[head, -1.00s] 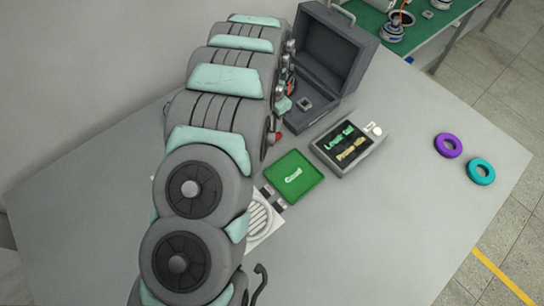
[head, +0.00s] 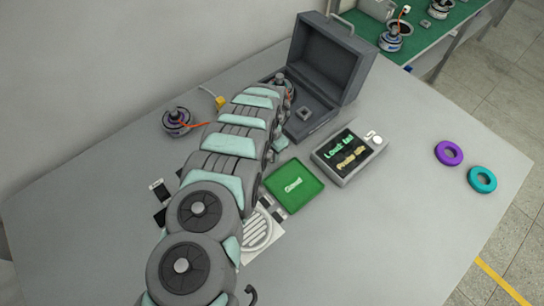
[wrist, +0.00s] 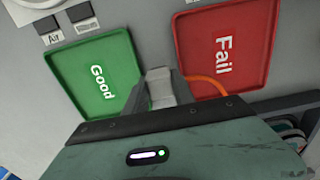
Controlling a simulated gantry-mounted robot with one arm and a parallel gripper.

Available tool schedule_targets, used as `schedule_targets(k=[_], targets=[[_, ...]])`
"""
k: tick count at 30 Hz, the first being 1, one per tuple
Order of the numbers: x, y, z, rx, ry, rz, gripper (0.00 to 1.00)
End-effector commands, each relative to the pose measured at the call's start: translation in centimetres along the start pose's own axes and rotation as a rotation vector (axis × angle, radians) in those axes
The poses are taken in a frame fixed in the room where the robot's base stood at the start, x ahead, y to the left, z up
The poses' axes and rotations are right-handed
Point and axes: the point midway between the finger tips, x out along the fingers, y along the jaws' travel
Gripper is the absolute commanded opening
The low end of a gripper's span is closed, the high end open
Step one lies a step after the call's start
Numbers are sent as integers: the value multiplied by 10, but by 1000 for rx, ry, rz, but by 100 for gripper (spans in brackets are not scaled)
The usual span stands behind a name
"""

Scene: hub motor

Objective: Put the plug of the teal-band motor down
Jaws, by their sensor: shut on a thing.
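In the wrist view my gripper (wrist: 159,88) is shut on a small pale grey plug (wrist: 160,76), with an orange cable running off to the right. It is between the green Good tray (wrist: 97,74) and the red Fail tray (wrist: 226,48). A motor (wrist: 288,132) shows partly at the lower right edge of that view, its band hard to make out. In the head view my arm hides the gripper, the plug and the Fail tray. A motor (head: 290,90) is partly visible beside the open case, behind my arm.
A purple-band motor (head: 176,123) with an orange cable stands at the left. The open grey case (head: 345,70) and the tester box (head: 350,156) stand right of my arm. A purple ring (head: 448,153) and a teal ring (head: 482,180) lie at the right; the table around them is clear.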

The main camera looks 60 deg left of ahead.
Motion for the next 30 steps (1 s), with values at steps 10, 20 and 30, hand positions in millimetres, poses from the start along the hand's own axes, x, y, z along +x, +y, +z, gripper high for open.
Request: schedule_targets(k=[10, 20, 30], targets=[[27, 0, 0, -1, -1, 1, 0], [31, 0, 0, -1, 0, 1, 0], [30, 0, 0, -1, -1, 1, 52]])
